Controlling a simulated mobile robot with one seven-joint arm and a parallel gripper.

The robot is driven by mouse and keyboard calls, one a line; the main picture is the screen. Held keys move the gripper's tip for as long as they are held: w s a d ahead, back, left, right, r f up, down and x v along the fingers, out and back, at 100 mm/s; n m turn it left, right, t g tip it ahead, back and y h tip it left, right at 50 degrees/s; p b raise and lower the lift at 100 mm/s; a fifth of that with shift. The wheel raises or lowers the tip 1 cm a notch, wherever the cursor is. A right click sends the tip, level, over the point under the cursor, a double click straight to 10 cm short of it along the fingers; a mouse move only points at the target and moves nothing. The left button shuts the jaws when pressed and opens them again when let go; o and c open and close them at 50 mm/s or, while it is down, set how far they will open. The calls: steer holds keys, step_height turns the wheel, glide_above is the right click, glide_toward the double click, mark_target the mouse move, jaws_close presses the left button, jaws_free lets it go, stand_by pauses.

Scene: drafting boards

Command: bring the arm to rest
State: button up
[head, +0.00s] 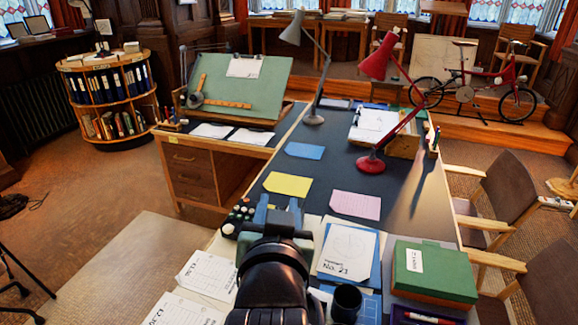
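My arm reaches up from the bottom middle of the head view over the near part of the long dark desk (330,183). My gripper (278,208) is at its far end, above the desk and pointing away from me. Its two blue-grey fingers stand apart with a gap between them, and I see nothing held there. The arm hides part of the desk's near end and some papers. I cannot tell how high the fingertips are above the desk.
Close to my arm are a dark cup (346,303), a green box (433,272), a drawing sheet (347,252) and several small dark and pale items (238,215) left of my gripper. Yellow (288,185) and pink (355,205) cards lie beyond. A red lamp (372,163) stands farther right.

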steer(key=s+r+t, duration=0.4)
steer(key=r, duration=0.6)
steer(key=s+d+r+n+t, duration=0.1)
steer(key=s+r+t, duration=0.3)
steer(key=r, duration=0.7)
steer(key=s+r+t, duration=0.4)
steer(key=s+r, duration=0.1)
steer(key=r, duration=0.6)
steer(key=shift+d+n, duration=0.3)
steer(key=shift+n, duration=0.1)
